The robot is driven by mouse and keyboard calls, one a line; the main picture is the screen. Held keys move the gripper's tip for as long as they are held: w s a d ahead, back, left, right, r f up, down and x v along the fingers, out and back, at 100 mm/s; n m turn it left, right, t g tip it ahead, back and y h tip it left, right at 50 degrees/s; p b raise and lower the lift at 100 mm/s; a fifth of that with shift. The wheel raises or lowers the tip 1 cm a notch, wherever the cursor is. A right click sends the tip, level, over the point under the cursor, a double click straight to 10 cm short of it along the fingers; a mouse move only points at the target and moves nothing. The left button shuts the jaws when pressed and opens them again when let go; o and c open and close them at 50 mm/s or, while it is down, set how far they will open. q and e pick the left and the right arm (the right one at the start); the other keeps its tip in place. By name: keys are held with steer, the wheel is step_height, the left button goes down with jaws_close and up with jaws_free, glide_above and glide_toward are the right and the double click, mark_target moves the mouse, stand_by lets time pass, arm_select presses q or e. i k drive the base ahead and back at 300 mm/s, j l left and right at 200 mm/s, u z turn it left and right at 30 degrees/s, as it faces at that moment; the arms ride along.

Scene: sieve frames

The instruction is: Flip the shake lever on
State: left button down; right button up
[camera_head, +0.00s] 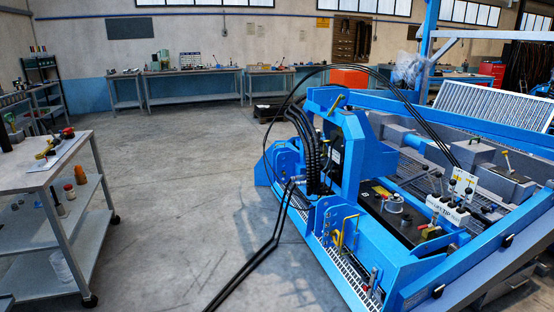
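A large blue machine (375,260) fills the right half of the head view. A pale valve block (447,208) with dark lettering, which seems to read LIFT and TIP, sits on its deck at right. A small white panel (463,183) with yellow and black marks stands just behind the block. Small dark lever ends show around the block, but I cannot tell which is the shake lever or how it is set. Neither of my grippers is in view.
Black hoses (262,252) arch over the machine and run down across the floor. A grey wheeled cart (75,215) with tools stands at left. Workbenches (195,72) line the back wall. The concrete floor (175,190) between cart and machine is otherwise clear.

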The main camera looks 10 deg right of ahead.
mark_target(425, 167)
steer(key=i+z, duration=0.15)
steer(key=i, duration=0.5)
steer(key=i+j+z, duration=0.15)
steer(key=i, duration=0.45)
steer(key=i+j+z, duration=0.2)
steer(key=i, duration=0.4)
steer(key=i+z, duration=0.25)
steer(key=z, duration=0.2)
steer(key=i+j+z, duration=0.2)
steer(key=z, duration=0.2)
steer(key=i+j+z, duration=0.2)
steer(key=z, duration=0.25)
steer(key=i+j+z, duration=0.15)
steer(key=j+z, duration=0.25)
steer(key=i+j+z, duration=0.15)
steer(key=z, duration=0.3)
steer(key=i+j+z, duration=0.15)
steer(key=j+z, duration=0.15)
steer(key=i+j+z, duration=0.1)
steer(key=j+z, duration=0.45)
steer(key=i+j, duration=0.05)
